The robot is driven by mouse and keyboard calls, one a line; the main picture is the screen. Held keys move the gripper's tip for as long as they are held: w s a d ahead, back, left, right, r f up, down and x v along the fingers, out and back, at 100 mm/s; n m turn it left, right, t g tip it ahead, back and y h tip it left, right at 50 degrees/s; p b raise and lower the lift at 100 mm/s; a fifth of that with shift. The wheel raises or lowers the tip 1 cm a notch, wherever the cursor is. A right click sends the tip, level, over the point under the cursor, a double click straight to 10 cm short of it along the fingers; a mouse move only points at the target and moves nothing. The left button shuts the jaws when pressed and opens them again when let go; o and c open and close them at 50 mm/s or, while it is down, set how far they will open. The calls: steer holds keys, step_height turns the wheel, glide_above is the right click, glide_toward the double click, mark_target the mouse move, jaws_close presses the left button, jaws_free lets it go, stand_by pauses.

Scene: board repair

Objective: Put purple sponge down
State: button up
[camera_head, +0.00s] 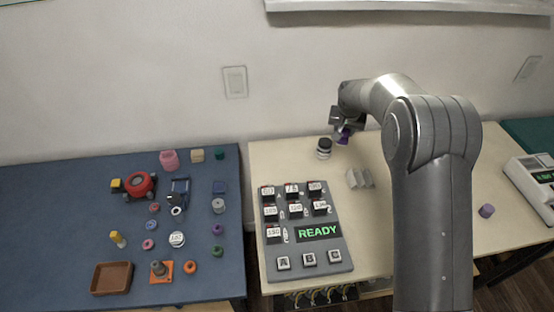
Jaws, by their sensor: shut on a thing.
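A purple sponge (343,136) is between the fingers of my gripper (342,129). My gripper is shut on it above the back part of the pale wooden table (279,156). The sponge is partly hidden by the gripper. A black-and-white round stack (324,148) stands just left of the sponge. I cannot tell whether the sponge touches the table.
A grey panel (332,254) with labelled blocks, a READY display and A, B, C keys lies in front. A light grey holder (359,179) and a small purple cylinder (487,211) stand on the wooden table. The blue table (55,235) at left holds many small parts.

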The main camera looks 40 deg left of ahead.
steer(key=s+a, duration=0.8)
steer(key=s, duration=0.1)
steer(key=s+a+f, duration=0.1)
steer(key=a+f, duration=0.1)
steer(key=a, duration=0.1)
steer(key=s+a+f, duration=0.1)
steer(key=a+f, duration=0.1)
steer(key=a, duration=0.2)
steer(key=s+a+f, duration=0.1)
steer(key=a+f, duration=0.1)
steer(key=a, duration=0.1)
steer(key=shift+a+f, duration=0.35)
steer(key=shift+s+a+f, duration=0.1)
steer(key=shift+f, duration=1.95)
steer(key=shift+f, duration=0.15)
steer(key=o, duration=1)
steer(key=shift+c, duration=0.2)
steer(key=v, duration=1.2)
